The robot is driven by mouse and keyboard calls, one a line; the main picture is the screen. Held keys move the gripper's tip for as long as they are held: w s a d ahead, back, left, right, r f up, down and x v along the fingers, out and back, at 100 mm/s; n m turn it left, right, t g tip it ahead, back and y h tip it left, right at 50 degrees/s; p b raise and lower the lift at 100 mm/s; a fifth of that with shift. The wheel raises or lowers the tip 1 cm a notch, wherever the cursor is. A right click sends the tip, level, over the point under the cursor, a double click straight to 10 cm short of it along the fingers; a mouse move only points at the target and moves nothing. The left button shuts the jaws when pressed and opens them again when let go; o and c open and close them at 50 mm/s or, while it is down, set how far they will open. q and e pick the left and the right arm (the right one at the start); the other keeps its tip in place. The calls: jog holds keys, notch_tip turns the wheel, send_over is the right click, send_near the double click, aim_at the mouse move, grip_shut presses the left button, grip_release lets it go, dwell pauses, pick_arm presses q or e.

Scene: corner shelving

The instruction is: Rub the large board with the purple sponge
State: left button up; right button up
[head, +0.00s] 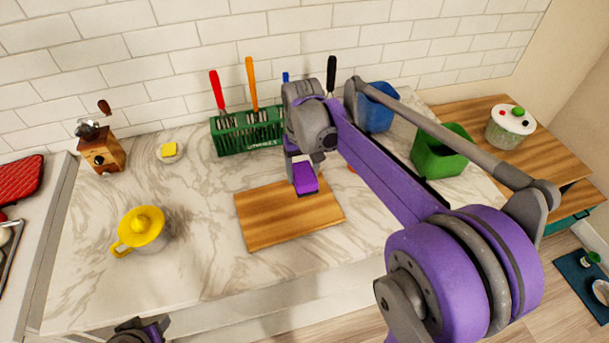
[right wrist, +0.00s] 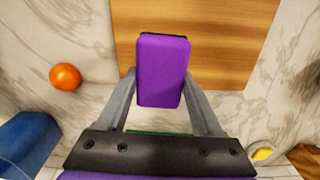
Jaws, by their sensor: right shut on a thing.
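The large wooden board (head: 275,220) lies flat on the marble counter in the head view. It also shows at the top of the right wrist view (right wrist: 225,45). My right gripper (right wrist: 162,90) is shut on the purple sponge (right wrist: 162,70). In the head view the sponge (head: 305,178) is over the board's back right part, below my right gripper. Whether the sponge touches the board I cannot tell. Part of my left arm shows at the bottom edge of the head view; its fingertips are not seen.
A green utensil rack (head: 245,132) stands behind the board. A blue container (head: 378,112) and a green container (head: 440,150) stand right. An orange ball (right wrist: 65,77) lies beside the board. A yellow-lidded cup (head: 142,230) stands left. The counter between cup and board is clear.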

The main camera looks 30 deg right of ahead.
jog(key=shift+r+p, duration=0.5)
jog(key=shift+r, duration=0.85)
pick_arm(q)
jog(key=shift+w+r, duration=0.15)
jog(key=shift+r, duration=0.75)
